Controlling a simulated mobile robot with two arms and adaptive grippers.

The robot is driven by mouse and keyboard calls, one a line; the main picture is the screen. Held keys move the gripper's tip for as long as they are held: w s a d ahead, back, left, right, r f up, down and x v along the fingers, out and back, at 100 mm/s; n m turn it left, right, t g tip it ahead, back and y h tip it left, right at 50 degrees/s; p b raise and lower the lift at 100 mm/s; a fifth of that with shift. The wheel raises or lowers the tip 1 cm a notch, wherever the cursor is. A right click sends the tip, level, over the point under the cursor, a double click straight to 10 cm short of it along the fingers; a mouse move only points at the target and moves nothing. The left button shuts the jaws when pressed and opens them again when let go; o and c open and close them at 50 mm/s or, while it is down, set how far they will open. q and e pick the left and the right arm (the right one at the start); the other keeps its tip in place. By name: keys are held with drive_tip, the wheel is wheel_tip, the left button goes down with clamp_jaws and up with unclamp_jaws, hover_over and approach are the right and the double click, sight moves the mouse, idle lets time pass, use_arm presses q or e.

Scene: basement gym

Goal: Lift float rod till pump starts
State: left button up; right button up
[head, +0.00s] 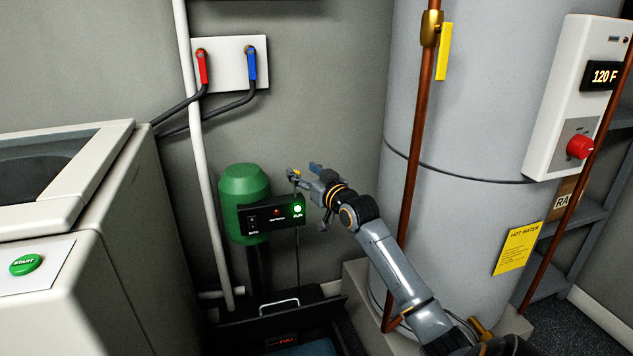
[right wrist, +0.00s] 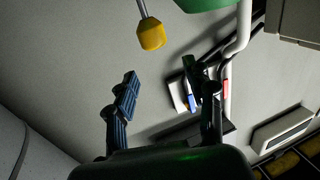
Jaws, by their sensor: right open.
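The green pump (head: 245,190) stands against the back wall, with a black control panel (head: 262,216) on its front. The panel's RUN light (head: 298,209) glows green. A thin float rod (head: 297,247) runs vertically at the panel's right side and has a yellow knob (head: 293,174) on top. My right gripper (head: 308,175) is at the knob's right in the head view. In the right wrist view, its fingers (right wrist: 159,72) are apart with nothing between them, and the yellow knob (right wrist: 151,36) is beyond the fingertips. My left gripper is not in view.
A white washer (head: 95,285) fills the left side. A white pipe (head: 198,150) runs left of the pump. The grey water tank (head: 460,200) and copper pipe (head: 413,165) stand right, close to my right arm. A dark pit (head: 265,325) lies below the pump.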

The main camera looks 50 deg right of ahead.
drive_tip(key=v, duration=0.6)
drive_tip(key=shift+s, duration=0.3)
